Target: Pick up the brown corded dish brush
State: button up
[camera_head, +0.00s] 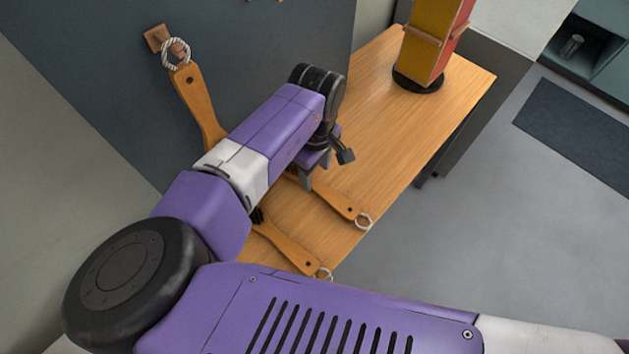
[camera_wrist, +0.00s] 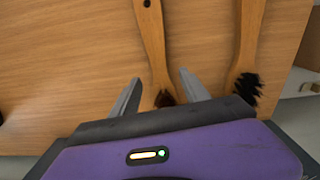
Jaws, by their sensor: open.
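A wooden brush with a pale cord loop lies on the table under my gripper (camera_head: 324,170); its handle (camera_head: 338,203) shows in the head view. In the wrist view my gripper (camera_wrist: 160,78) is open, with this brush's neck (camera_wrist: 156,62) between the fingers. Its dark brown bristles (camera_wrist: 165,98) are partly hidden by the gripper body. A second corded brush (camera_head: 288,247) lies beside it; in the wrist view its bristles (camera_wrist: 248,88) look black. A third corded brush (camera_head: 196,98) hangs on the wall. The fingers' height above the table is unclear.
The wooden table (camera_head: 385,125) is clear toward the back. A yellow and red block on a black base (camera_head: 427,50) stands at its far end. A dark panel (camera_head: 262,50) with a wooden peg (camera_head: 156,38) borders the table on the left.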

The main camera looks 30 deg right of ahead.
aim_at(315, 184)
jog(key=shift+w+f, duration=0.1)
jog(key=shift+f, duration=2.25)
grip_shut()
